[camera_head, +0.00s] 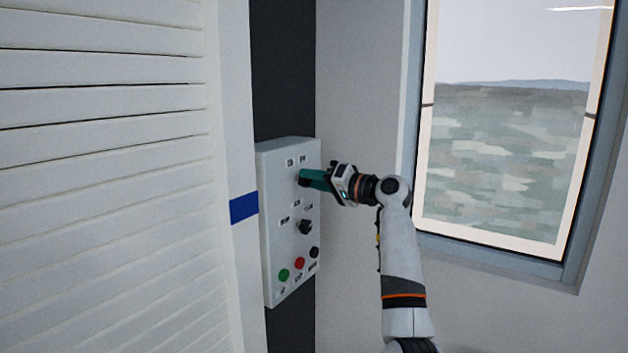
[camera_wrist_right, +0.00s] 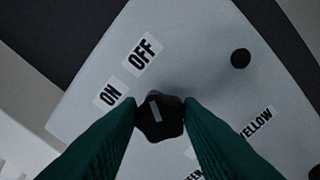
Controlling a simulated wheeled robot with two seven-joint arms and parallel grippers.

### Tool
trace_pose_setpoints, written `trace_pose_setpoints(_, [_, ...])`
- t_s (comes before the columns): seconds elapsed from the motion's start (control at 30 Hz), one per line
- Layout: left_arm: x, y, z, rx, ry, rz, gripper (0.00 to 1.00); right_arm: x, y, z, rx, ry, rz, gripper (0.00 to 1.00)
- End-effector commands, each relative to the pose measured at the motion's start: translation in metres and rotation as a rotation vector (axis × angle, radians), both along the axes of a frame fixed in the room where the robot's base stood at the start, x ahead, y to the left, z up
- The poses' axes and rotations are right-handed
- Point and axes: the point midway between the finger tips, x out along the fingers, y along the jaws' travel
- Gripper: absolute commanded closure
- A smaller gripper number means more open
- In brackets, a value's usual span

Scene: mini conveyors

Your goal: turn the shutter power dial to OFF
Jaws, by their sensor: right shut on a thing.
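The shutter power dial (camera_wrist_right: 160,126) is a black knob on a light grey control panel (camera_head: 274,205). Its white mark, in the right wrist view, leans up and slightly left, roughly toward the OFF label (camera_wrist_right: 143,55). The ON label (camera_wrist_right: 108,93) is left of and below OFF. My right gripper (camera_head: 304,179) reaches the panel's upper part from the right. In the right wrist view its green fingers (camera_wrist_right: 160,115) are shut on the dial, one on each side. In the head view the fingers mostly hide this dial. My left gripper is out of view.
Below sits a second black knob (camera_head: 305,227), with green (camera_head: 284,274), red (camera_head: 299,263) and black (camera_head: 314,252) buttons under it. A white slatted shutter (camera_head: 100,180) fills the left. A window (camera_head: 510,150) is at right. Space in front of the wall looks clear.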

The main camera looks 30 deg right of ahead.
Motion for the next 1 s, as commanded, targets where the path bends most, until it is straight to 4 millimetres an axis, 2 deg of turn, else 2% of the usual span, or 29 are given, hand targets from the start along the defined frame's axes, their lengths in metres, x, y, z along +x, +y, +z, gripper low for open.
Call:
trace_pose_setpoints(0.3, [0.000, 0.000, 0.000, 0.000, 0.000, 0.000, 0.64, 0.000, -0.001, 0.000, 0.005, 0.000, -0.001, 0.90])
trace_pose_setpoints(0.33, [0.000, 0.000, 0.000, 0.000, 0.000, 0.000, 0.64, 0.000, -0.001, 0.000, 0.005, 0.000, -0.001, 0.66])
trace_pose_setpoints(0.47, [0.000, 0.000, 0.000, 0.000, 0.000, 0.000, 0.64, 0.000, 0.000, 0.000, 0.004, 0.000, -0.001, 0.46])
trace_pose_setpoints(0.77, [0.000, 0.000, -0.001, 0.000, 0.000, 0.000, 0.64, -0.001, -0.001, -0.001, 0.002, -0.001, 0.000, 0.46])
trace_pose_setpoints(0.87, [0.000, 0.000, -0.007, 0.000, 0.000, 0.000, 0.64, -0.008, -0.005, -0.002, 0.001, -0.002, -0.002, 0.46])
trace_pose_setpoints(1.0, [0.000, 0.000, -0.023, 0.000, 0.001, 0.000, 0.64, -0.031, -0.014, -0.006, -0.001, -0.003, -0.004, 0.46])
